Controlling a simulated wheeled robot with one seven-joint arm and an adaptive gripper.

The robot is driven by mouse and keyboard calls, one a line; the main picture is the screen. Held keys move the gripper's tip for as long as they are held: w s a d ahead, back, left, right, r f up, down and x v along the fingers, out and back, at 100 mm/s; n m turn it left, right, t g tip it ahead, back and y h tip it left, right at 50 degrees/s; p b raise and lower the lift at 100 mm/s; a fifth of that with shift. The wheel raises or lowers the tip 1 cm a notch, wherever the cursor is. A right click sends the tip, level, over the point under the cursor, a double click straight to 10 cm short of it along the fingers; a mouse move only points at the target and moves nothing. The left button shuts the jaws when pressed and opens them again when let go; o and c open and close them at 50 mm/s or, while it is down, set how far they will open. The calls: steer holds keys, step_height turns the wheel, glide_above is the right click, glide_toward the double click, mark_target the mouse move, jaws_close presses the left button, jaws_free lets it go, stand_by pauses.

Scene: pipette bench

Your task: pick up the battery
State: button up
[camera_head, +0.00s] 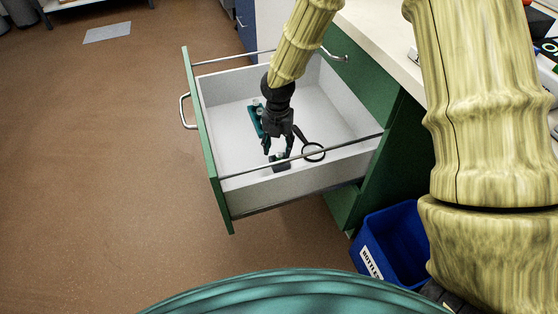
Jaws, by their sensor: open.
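My gripper (278,150) reaches down into an open drawer (225,103) with its fingers pointing down and apart. A small dark block with a greenish part, perhaps the battery (280,164), lies on the drawer floor just below the fingertips, near the drawer's near side wall. The fingers partly cover it, and I cannot tell whether they touch it. A teal object (255,120) with pale parts lies to the left of the gripper, partly hidden behind it.
A metal rail (345,147) runs along the near side wall. A blue bin (397,245) stands on the floor below right. A pale worktop (385,45) lies above right.

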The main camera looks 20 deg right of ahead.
mark_target(280, 155)
steer(key=f, duration=0.1)
steer(key=f+b, duration=0.1)
steer(key=f, duration=0.3)
steer(key=shift+w+d+b, duration=0.25)
steer(key=shift+d+b, duration=0.1)
jaws_close()
